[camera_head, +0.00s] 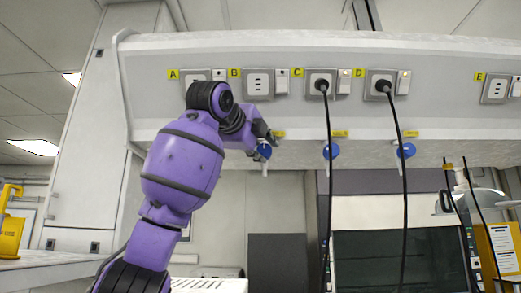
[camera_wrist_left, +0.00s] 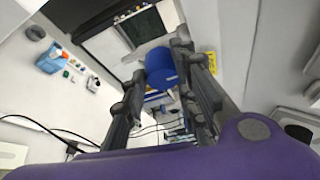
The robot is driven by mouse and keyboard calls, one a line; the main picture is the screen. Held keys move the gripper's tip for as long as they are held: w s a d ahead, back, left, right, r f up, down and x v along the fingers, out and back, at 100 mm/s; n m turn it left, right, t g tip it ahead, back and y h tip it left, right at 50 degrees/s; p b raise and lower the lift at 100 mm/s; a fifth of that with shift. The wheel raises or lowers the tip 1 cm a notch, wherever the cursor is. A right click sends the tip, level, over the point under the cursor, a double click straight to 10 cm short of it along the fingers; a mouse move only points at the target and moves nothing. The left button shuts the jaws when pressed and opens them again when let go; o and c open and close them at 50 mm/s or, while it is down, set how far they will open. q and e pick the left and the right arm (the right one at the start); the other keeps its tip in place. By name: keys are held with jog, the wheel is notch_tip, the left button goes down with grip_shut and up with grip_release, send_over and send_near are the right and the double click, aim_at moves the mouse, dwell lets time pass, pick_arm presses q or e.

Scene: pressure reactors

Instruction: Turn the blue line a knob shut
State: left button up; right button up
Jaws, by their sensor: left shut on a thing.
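The leftmost visible blue knob (camera_head: 264,151) hangs under the front edge of the white overhead panel, below a small yellow tag (camera_head: 278,134) that is too small to read. My left gripper (camera_head: 265,138) reaches it from the upper left, with its fingers at the knob. In the left wrist view the blue knob (camera_wrist_left: 160,66) sits between the two dark fingertips of my left gripper (camera_wrist_left: 158,72), which is shut on it. The gripper hides part of the knob in the head view. My right gripper is out of view.
Two more blue knobs (camera_head: 331,151) (camera_head: 405,151) hang to the right. The white panel (camera_head: 220,122) carries sockets labelled A to E. Black cables (camera_head: 329,190) (camera_head: 402,190) hang from sockets C and D, passing close to those knobs. A yellow box (camera_head: 500,250) stands at right.

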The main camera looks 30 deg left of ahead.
pick_arm(q)
jog(key=shift+w+d+f, duration=0.15)
jog(key=shift+w+f, duration=0.2)
jog(key=shift+f, duration=0.3)
jog(key=o, duration=0.8)
jog(key=shift+o, duration=1.3)
jog(key=shift+s+r, duration=0.15)
jog(key=shift+s, duration=0.1)
jog(key=shift+r, duration=0.1)
jog(key=s+d+r, duration=0.1)
jog(key=s, duration=1)
jog(key=shift+s+d, duration=0.4)
